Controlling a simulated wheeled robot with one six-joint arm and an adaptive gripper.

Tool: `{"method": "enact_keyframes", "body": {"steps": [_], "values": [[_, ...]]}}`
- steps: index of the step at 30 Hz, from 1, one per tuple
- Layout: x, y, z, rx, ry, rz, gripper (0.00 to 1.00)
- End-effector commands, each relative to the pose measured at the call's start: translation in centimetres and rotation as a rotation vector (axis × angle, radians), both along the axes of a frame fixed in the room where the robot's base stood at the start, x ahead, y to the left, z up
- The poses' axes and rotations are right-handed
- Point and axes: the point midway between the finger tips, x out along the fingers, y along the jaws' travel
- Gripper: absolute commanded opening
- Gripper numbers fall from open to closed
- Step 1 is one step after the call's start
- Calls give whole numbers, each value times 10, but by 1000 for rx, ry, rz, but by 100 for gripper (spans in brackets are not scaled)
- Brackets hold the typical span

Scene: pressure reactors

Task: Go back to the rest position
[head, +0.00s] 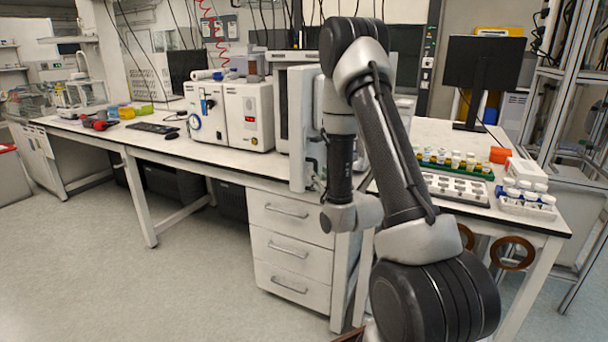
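My arm rises from the lower right, bends at the top middle and comes down to its wrist in front of the long bench (225,160). My gripper cannot be made out; the wrist and forearm links seem to hide it. I cannot see whether it holds anything. The pressure reactors cannot be picked out with certainty; a pale upright unit (300,128) stands at the bench edge, partly behind my arm.
White boxy instruments (249,115) stand on the bench. On the right are a green vial rack (484,173), a grey tray with wells (455,188), a rack of white-capped vials (527,203) and a monitor (483,68). Drawers (291,250) are below. The floor (120,285) at left is clear.

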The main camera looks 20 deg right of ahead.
Motion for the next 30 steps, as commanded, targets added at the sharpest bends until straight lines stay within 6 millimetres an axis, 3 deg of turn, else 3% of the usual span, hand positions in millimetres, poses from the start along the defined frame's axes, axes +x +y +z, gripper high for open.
{"method": "enact_keyframes", "body": {"steps": [5, 8, 11, 15, 18, 20, 23, 30], "values": [[0, 0, -1, 0, 4, 0, 35], [-1, 0, -15, 2, 64, 0, 35], [-8, -1, -55, 7, 233, -4, 35], [-47, -3, -132, 23, 614, -21, 35], [-84, -4, -151, 30, 854, -36, 35], [-107, -3, -149, 35, 981, -45, 35], [-146, 1, -129, 41, 1169, -56, 35], [-245, 22, -32, 60, 1482, -64, 35]]}}
